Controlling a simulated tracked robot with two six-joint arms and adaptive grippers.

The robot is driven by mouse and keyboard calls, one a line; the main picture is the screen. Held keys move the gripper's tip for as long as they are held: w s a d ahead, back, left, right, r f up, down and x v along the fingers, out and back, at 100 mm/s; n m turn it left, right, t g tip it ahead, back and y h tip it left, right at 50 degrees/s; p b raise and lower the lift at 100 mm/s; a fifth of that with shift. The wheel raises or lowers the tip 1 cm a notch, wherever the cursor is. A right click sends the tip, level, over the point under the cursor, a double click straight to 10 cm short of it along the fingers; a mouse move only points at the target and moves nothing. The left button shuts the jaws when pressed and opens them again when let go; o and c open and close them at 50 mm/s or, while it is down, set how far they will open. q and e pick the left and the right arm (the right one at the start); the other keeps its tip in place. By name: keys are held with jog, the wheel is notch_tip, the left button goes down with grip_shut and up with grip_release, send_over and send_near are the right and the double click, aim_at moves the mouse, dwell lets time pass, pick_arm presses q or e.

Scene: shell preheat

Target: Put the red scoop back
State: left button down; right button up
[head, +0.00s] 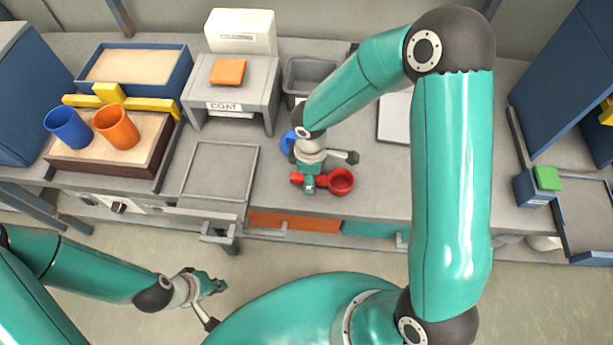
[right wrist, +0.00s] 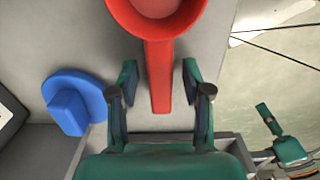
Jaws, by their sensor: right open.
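The red scoop (head: 341,182) lies on the grey bench near its front edge, with its round cup at the right and its handle pointing left. In the right wrist view the scoop's cup (right wrist: 160,12) is at the top and its straight handle runs down between my fingers. My right gripper (head: 309,184) is over the handle. Its two fingers (right wrist: 158,84) are open, one on each side of the handle with a gap to both. My left gripper (head: 215,286) hangs low in front of the bench, away from the scoop; its finger gap is unclear.
A blue round piece with a block on it (right wrist: 70,103) lies beside the scoop handle. An empty grey tray (head: 218,172) is to the left. A grey stand (head: 262,88) and grey bin (head: 312,75) are behind.

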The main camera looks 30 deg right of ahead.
notch_tip(320, 180, up, 12)
dwell(0.5)
jog(key=shift+a+f, duration=0.1)
